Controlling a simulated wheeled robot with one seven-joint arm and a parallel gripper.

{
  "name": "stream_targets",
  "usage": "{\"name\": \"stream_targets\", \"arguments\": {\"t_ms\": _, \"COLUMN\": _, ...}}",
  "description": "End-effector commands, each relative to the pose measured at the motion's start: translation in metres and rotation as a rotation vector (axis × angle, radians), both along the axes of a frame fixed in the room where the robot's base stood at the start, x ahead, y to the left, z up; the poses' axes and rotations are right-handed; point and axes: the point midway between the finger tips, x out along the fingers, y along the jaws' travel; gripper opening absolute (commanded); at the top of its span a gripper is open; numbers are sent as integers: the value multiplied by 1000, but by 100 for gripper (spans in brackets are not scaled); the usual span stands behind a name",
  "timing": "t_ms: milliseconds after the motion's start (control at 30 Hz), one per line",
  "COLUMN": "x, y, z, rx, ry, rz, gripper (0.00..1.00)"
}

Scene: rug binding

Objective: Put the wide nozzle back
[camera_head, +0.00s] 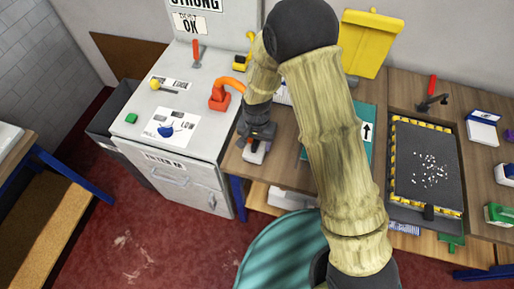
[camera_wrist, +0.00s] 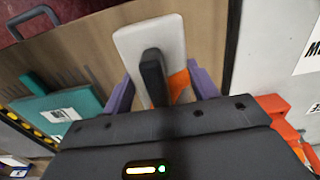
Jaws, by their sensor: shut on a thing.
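My gripper (camera_head: 262,130) is low over the left end of the wooden bench, near the grey cabinet. In the wrist view its two purple fingers (camera_wrist: 162,90) are shut on a pale flat piece (camera_wrist: 150,42) with a black bar across it and an orange patch at its right. The pale piece also shows just under my gripper in the head view (camera_head: 254,156). It may be the wide nozzle, but its shape is partly hidden by my gripper. Whether it touches the bench I cannot tell.
The grey cabinet (camera_head: 195,133) stands at the left, with an orange-red tool (camera_head: 219,99) on top. A teal board (camera_head: 367,120) lies behind my arm. A black tray with yellow-striped edges (camera_head: 457,185) is at the right. A round teal table (camera_head: 262,252) stands in front.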

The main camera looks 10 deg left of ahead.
Motion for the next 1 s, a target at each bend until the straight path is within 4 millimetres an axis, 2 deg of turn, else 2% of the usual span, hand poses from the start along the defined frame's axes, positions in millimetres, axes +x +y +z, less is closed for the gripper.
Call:
{"name": "stream_targets", "arguments": {"t_ms": 100, "x": 1, "y": 0, "z": -6, "rx": 0, "ry": -1, "rz": 0, "gripper": 26}}
{"name": "stream_targets", "arguments": {"t_ms": 433, "x": 1, "y": 0, "z": -9, "rx": 0, "ry": -1, "rz": -1, "gripper": 26}}
{"name": "stream_targets", "arguments": {"t_ms": 733, "x": 1, "y": -1, "z": -43, "rx": -1, "ry": 0, "rz": -2, "gripper": 26}}
{"name": "stream_targets", "arguments": {"t_ms": 1000, "x": 1, "y": 0, "z": -49, "rx": 1, "ry": -2, "rz": -2, "gripper": 26}}
